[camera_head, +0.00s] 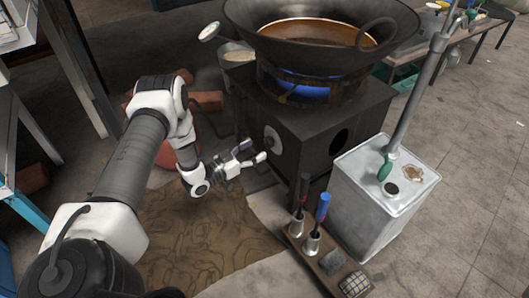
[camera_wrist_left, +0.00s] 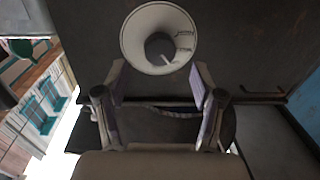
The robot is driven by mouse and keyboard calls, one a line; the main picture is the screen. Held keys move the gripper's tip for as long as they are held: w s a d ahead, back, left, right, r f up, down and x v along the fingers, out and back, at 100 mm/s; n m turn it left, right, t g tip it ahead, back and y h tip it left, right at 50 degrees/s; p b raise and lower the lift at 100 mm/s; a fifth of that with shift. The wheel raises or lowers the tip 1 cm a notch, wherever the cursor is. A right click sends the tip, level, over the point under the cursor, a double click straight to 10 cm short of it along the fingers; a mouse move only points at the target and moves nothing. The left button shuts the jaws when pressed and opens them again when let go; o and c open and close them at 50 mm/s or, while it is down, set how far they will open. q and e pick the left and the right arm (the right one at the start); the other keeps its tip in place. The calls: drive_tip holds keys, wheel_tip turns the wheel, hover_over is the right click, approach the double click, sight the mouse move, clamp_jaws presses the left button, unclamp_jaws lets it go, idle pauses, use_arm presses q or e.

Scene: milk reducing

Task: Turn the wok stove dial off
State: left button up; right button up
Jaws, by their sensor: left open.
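The wok stove (camera_head: 345,125) is a dark box with a blue flame (camera_head: 305,90) burning under a large wok (camera_head: 325,38). Its dial (camera_head: 273,140) is on the front-left face. In the left wrist view the dial (camera_wrist_left: 159,48) is a dark round knob with a light pointer line, on a white round plate. My left gripper (camera_head: 256,150) is open and empty, just in front of the dial. In the left wrist view its two fingers (camera_wrist_left: 158,82) point at the dial, one on each side below it. The knob appears beyond the fingertips. My right gripper is out of view.
A metal canister (camera_head: 375,205) with a grey pipe stands right of the stove. A board with metal cups and handled tools (camera_head: 318,240) lies in front. Bricks (camera_head: 205,101) lie behind my left arm. Brown sheeting (camera_head: 195,240) covers the floor below it.

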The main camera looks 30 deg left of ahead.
sight(266, 144)
use_arm(q)
drive_tip(key=b+x, duration=0.1)
drive_tip(key=x, duration=0.3)
drive_tip(key=shift+w+d+f+b, duration=0.1)
drive_tip(key=shift+w+d+b, duration=0.05)
drive_tip(key=shift+w+b, duration=0.2)
drive_tip(key=c, duration=1.1)
drive_tip(key=shift+c, duration=0.2)
drive_tip(key=m+p, duration=0.3)
drive_tip(key=m, duration=0.1)
drive_tip(key=shift+r, duration=0.2)
drive_tip(key=shift+f+m+t+p, duration=0.15)
drive_tip(key=shift+m+t+p, duration=0.15)
drive_tip(key=shift+m+p, duration=1.45)
drive_tip(key=shift+m, duration=0.45)
